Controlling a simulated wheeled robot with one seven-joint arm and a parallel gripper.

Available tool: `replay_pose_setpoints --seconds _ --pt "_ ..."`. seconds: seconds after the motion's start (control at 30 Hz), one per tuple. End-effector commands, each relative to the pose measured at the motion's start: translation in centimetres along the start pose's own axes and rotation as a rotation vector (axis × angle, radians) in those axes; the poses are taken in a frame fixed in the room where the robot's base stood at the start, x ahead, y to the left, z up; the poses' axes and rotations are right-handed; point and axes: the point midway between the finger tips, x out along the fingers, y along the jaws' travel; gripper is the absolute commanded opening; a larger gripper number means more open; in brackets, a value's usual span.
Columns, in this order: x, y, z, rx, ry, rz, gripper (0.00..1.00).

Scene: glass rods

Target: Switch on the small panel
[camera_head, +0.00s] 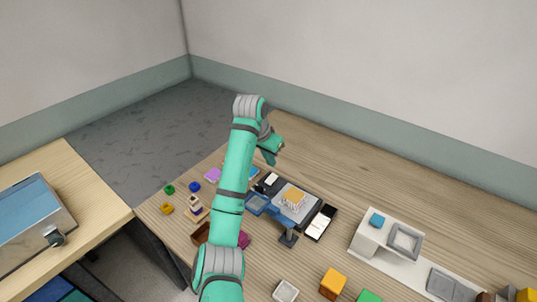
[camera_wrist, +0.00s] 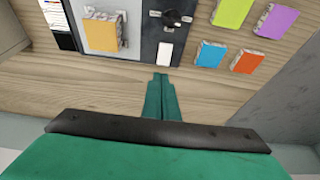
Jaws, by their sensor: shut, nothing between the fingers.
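A small dark panel (camera_wrist: 168,32) lies on the table near the top middle of the wrist view. It carries a black knob or lever (camera_wrist: 176,18) and a white rectangular piece (camera_wrist: 166,54) near its lower edge. The white piece also shows in the head view (camera_head: 271,179). My gripper (camera_wrist: 161,77) is shut and empty, with its fingertips just below the panel's lower edge in the wrist view. Fingertips and white piece appear apart. I cannot tell the height of the fingertips above the table. In the head view my arm hides part of the area left of the panel.
A grey plate with a yellow-orange block (camera_wrist: 101,34) adjoins the panel. Blue (camera_wrist: 210,54), orange (camera_wrist: 247,62), green (camera_wrist: 232,11) and purple (camera_wrist: 275,21) blocks lie to its right in the wrist view. A white stand (camera_head: 370,237) is at right in the head view.

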Motion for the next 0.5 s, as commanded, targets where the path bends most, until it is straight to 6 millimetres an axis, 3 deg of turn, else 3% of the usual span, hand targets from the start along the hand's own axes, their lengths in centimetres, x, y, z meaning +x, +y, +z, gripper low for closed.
replay_pose_setpoints --seconds 0.3,0.5 --pt "5.6 0.5 0.0 0.006 0.0 0.003 0.0" --pt "7.5 1.0 0.1 0.013 0.0 0.005 0.0"
